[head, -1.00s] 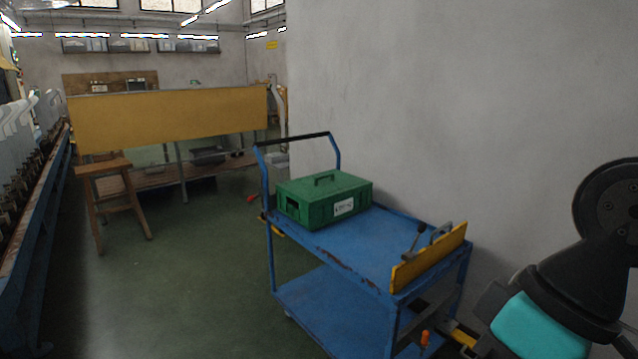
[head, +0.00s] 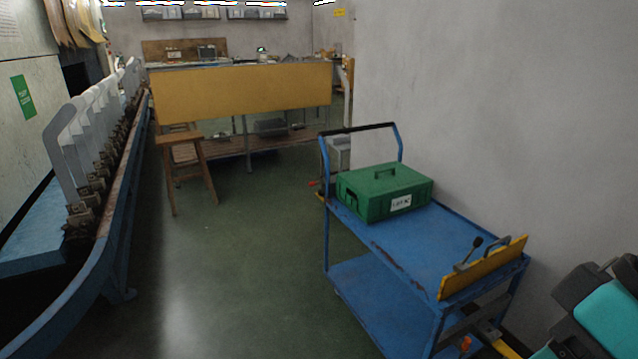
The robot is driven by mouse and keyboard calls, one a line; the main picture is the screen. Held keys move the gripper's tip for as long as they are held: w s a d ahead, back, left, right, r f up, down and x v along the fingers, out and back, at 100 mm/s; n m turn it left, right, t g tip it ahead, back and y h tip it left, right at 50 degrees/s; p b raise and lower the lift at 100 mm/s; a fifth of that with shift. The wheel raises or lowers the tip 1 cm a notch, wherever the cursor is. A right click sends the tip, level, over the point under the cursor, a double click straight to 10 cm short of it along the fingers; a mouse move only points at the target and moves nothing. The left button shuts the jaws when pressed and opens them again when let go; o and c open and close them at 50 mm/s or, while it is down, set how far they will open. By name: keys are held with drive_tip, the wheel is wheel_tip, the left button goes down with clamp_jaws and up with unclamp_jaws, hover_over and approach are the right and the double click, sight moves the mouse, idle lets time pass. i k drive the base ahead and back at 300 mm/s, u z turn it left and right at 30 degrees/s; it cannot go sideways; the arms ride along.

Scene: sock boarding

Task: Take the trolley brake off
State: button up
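The blue two-shelf trolley (head: 431,230) stands at the right beside the grey wall, with a black-gripped push handle (head: 358,129) at its far end. A yellow plate (head: 485,269) stands along its near end. A lever with a dark knob (head: 468,254) rises beside the plate, tilted. Below the near end are a yellow bar (head: 500,346) and a small orange part (head: 465,343), partly cut off. I cannot tell which part is the brake. Links of my arm show at the bottom right; no gripper fingers are in the picture.
A green lidded box (head: 384,192) sits on the trolley's top shelf. The machine row (head: 105,190) runs along the left. A wooden stool (head: 180,140) and a yellow-panelled bench (head: 245,92) stand at the back. The green floor (head: 240,270) between machine and trolley is clear.

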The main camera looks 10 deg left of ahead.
sight(322, 181)
drive_tip(key=u, duration=0.85)
drive_tip(key=i, duration=0.8)
drive_tip(key=u, duration=0.9)
drive_tip(key=i, duration=1.4)
drive_tip(key=z, duration=1.2)
drive_tip(key=i, duration=0.45)
drive_tip(key=z, duration=0.45)
